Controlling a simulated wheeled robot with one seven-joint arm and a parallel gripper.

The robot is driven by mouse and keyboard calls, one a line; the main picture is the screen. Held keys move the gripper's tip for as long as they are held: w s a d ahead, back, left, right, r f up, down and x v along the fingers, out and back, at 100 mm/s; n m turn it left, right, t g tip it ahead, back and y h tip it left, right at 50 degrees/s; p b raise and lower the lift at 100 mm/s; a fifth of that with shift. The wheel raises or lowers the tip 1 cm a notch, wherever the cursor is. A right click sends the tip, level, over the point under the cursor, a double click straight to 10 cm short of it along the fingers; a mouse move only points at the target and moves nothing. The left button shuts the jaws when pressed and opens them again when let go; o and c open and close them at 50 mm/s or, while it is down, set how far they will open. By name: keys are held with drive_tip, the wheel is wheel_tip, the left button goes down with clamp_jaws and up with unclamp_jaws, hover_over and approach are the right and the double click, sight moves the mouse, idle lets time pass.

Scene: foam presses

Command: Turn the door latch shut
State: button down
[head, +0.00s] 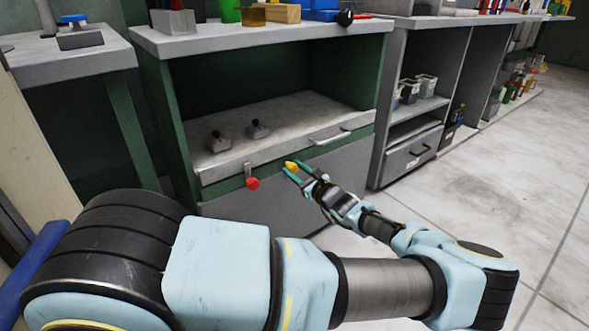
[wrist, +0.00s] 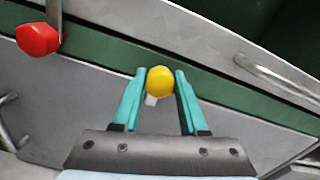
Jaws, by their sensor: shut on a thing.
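A yellow knob (head: 291,167) is at the front of the grey and green cabinet, just below its tray's front edge. In the wrist view the yellow knob (wrist: 160,80) sits between my fingertips, with a short pale stub showing below it. My gripper (head: 298,172) is shut on this knob, one teal finger on each side; the wrist view shows my gripper (wrist: 160,76) close up. A red knob (head: 253,183) hangs on a thin metal lever to the left, apart from my fingers; it also shows in the wrist view (wrist: 38,39). I cannot tell which knob belongs to the door latch.
The grey tray (head: 285,121) has a bar handle (head: 331,137) right of the yellow knob. Two small black-topped objects (head: 217,142) stand on the tray. A grey door panel (head: 270,205) lies below. Open floor (head: 480,200) is to the right.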

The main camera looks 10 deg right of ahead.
drive_tip(key=shift+r+m+p, duration=0.15)
drive_tip(key=shift+m+p, duration=0.15)
drive_tip(key=shift+p, duration=0.05)
drive_tip(key=shift+f, duration=0.2)
drive_tip(key=shift+c, duration=2.2)
unclamp_jaws()
drive_tip(key=p+v, duration=0.1)
drive_tip(key=v, duration=1)
drive_tip(key=shift+w+r, duration=0.1)
